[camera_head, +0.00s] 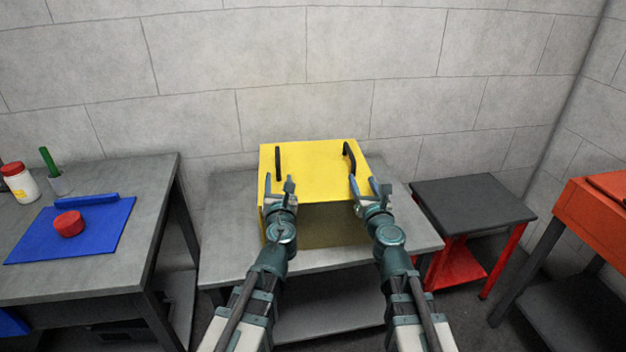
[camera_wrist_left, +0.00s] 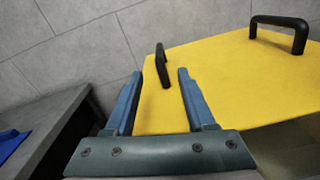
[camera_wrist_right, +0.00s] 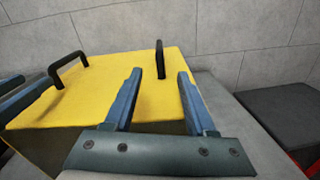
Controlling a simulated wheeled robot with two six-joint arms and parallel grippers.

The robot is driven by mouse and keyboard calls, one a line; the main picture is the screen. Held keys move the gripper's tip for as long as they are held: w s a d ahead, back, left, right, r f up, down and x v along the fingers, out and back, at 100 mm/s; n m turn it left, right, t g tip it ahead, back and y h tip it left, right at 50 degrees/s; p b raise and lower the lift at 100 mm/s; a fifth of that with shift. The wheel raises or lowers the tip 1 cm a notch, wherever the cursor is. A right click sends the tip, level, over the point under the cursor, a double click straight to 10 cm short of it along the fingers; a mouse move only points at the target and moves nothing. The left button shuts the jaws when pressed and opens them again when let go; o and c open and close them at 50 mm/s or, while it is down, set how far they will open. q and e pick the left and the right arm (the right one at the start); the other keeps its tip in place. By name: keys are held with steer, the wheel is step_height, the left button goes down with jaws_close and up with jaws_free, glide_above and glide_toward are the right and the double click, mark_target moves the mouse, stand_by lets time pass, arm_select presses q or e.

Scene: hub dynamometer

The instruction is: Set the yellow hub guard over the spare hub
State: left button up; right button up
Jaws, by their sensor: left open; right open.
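The yellow hub guard (camera_head: 315,168) is a box-shaped cover on the grey table in the middle, with two black handles on its top. Its left handle (camera_head: 278,163) lies just beyond my open left gripper (camera_head: 281,188); in the left wrist view this handle (camera_wrist_left: 162,66) shows between the fingertips, apart from them. Its right handle (camera_head: 349,158) is just beyond my open right gripper (camera_head: 371,190); in the right wrist view this handle (camera_wrist_right: 160,58) stands between the fingers' line, ahead of the tips. Both grippers are empty. I cannot see the spare hub.
The middle table (camera_head: 225,225) has bare room left and right of the guard. A left table (camera_head: 90,265) holds a blue mat (camera_head: 100,232), a red round part (camera_head: 69,223), a jar and a cup. A dark-topped red stand (camera_head: 473,205) and an orange cabinet (camera_head: 590,225) are right.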

mark_target(277, 149)
arm_select(q)
steer(key=shift+s, duration=0.1)
arm_select(e)
steer(key=shift+s, duration=0.1)
arm_select(q)
steer(key=shift+w, duration=0.2)
arm_select(e)
steer(key=shift+w, duration=0.2)
arm_select(q)
steer(key=w, duration=0.4)
steer(key=w+a, duration=0.1)
steer(key=w, duration=0.4)
steer(key=w+a, duration=0.1)
steer(key=w, duration=0.3)
steer(key=shift+w+a, duration=0.1)
steer(key=shift+w, duration=0.1)
arm_select(e)
steer(key=w, duration=0.4)
steer(key=w+a, duration=0.1)
steer(key=w, duration=0.4)
steer(key=w+a, duration=0.1)
steer(key=w, duration=0.3)
steer(key=shift+w+a, duration=0.1)
steer(key=shift+w, duration=0.1)
arm_select(q)
jaws_close()
arm_select(e)
jaws_close()
